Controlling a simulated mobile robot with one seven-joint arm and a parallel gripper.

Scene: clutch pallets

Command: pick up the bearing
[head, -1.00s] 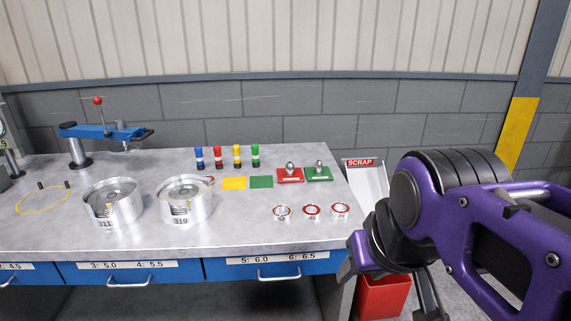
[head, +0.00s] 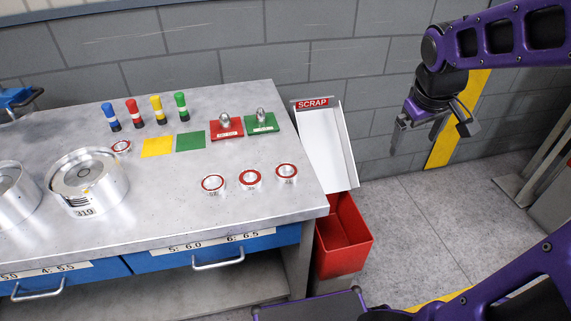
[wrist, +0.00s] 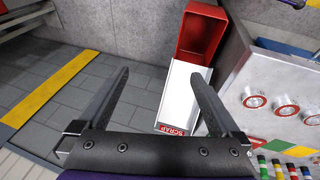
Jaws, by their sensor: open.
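Three bearings with red seals lie in a row near the right front of the bench: a left one (head: 213,184), a middle one (head: 251,178) and a right one (head: 287,171). In the wrist view the row shows at the right, with the nearest bearing (wrist: 254,101) right of the jaws. My gripper (head: 431,145) is open and empty, off the bench's right side, well apart from the bearings. Its fingers (wrist: 160,95) show spread in the wrist view.
A white scrap chute (head: 325,145) and red bin (head: 341,238) stand beside the bench's right end. Several coloured markers (head: 157,110), a red block (head: 226,130) and a green block (head: 262,124) stand behind the bearings. A metal housing (head: 86,183) marked 319 sits left. The bench front is clear.

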